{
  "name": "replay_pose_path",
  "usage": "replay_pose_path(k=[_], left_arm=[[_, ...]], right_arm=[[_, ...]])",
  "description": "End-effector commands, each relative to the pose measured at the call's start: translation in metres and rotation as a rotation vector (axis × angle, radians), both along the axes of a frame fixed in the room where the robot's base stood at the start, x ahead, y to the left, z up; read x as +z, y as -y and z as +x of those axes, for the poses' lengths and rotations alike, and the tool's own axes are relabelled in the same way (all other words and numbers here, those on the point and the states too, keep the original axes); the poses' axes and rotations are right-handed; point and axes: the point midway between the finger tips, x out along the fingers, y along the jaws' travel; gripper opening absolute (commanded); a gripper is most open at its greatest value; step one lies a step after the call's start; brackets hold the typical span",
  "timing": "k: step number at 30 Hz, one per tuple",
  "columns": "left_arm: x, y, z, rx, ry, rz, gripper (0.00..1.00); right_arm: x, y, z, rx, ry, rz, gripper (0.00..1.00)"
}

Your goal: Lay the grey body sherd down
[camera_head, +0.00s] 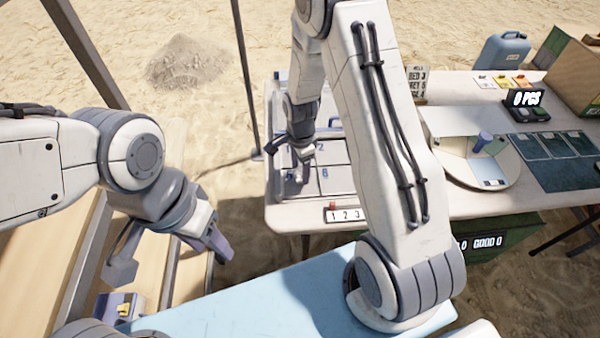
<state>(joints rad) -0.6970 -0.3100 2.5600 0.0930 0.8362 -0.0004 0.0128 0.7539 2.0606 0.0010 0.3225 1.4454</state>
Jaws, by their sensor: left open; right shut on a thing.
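My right gripper (290,160) is at the numbered tray (337,179), low over its left part near the cells marked 5 and 6. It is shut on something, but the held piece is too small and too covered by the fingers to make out. I cannot tell whether it is the grey body sherd or whether it touches the tray. My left gripper (170,266) is open and empty at the lower left, away from the white table (420,205). My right arm hides part of the tray and table.
A round turntable with upright panels (478,165), a counter reading 0 PCS (526,103) and a dark mat (560,160) stand to the right. A counter strip (345,214) is at the front edge. A blue jerrycan (502,55) is behind. A thin pole rises beside the table's left end.

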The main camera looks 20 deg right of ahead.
Motion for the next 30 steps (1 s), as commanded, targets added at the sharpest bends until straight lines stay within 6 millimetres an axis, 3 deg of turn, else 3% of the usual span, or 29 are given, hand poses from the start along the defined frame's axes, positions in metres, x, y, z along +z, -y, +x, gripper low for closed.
replay_pose_path(k=[5,17,18,30], left_arm=[[0.003,0.0,0.0,0.0,0.0,0.0,0.5],[0.0,0.0,0.0,0.0,0.0,0.0,0.5],[0.0,0.0,0.0,0.0,0.0,0.0,0.5],[0.003,0.0,0.0,0.0,0.0,0.0,0.5]], right_arm=[[-0.023,0.0,0.0,0.0,-0.002,0.0,0.13],[-0.029,0.001,0.0,0.0,0.0,0.0,0.13],[-0.028,0.001,0.0,0.0,0.0,0.0,0.78],[-0.022,0.001,0.0,0.0,0.002,0.0,0.79]])
